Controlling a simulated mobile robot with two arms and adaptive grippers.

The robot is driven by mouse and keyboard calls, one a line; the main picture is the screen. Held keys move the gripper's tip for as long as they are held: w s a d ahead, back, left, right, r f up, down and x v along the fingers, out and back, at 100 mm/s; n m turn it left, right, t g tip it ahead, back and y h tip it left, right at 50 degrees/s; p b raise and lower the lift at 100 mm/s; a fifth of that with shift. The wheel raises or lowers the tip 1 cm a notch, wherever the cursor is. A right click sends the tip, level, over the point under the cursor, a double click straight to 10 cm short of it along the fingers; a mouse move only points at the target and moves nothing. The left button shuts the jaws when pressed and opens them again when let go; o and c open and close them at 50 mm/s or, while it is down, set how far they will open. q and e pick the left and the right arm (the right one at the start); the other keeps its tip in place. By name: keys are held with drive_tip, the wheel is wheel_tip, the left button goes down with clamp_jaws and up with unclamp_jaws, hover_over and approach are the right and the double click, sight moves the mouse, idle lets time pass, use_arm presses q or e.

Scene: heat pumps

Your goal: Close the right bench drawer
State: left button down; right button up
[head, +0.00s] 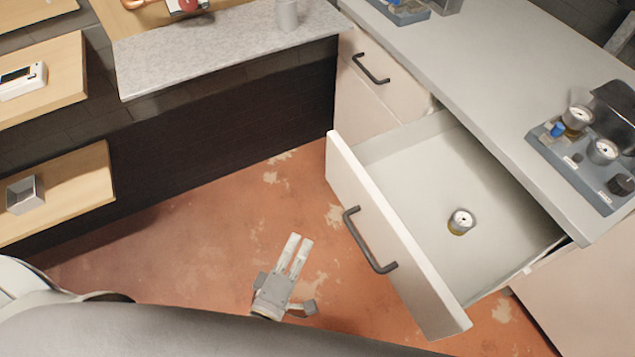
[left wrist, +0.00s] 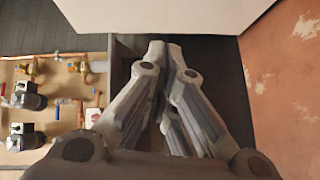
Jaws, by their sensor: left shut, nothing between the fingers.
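The right bench drawer (head: 400,190) is pulled well out from under the grey bench top, in the right half of the head view. Its pale front (head: 400,250) carries a dark bar handle (head: 366,240). A small round gauge (head: 461,221) lies inside on the drawer floor. My left gripper (head: 298,242) is to the left of the drawer front, apart from it, with its fingers together and empty. The fingers also show close together in the left wrist view (left wrist: 166,48), below a pale panel (left wrist: 180,14) that I cannot identify for sure. My right gripper is not in view.
A second drawer (head: 385,85) with a dark handle is shut, farther along the bench. The bench top (head: 470,70) holds a tray of gauges (head: 590,160) near the right edge. Wooden shelves (head: 60,190) stand at left. The reddish floor (head: 200,255) is clear.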

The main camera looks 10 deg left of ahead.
use_arm(q)
wheel_tip(320, 180, up, 4)
drive_tip(key=w+a+n+t+y, duration=0.1)
drive_tip(key=w+n, duration=0.1)
drive_tip(key=n, duration=0.1)
drive_tip(key=w+d, duration=0.1)
drive_tip(key=w, duration=0.2)
drive_tip(key=w+d, duration=0.2)
drive_tip(key=w, duration=0.2)
drive_tip(key=w+d+p, duration=0.1)
drive_tip(key=w, duration=0.3)
drive_tip(key=shift+w+d+r, duration=0.15)
drive_tip(key=shift+w+r, duration=0.05)
drive_tip(key=shift+w, duration=0.05)
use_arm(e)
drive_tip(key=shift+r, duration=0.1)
use_arm(q)
drive_tip(key=shift+d, duration=0.1)
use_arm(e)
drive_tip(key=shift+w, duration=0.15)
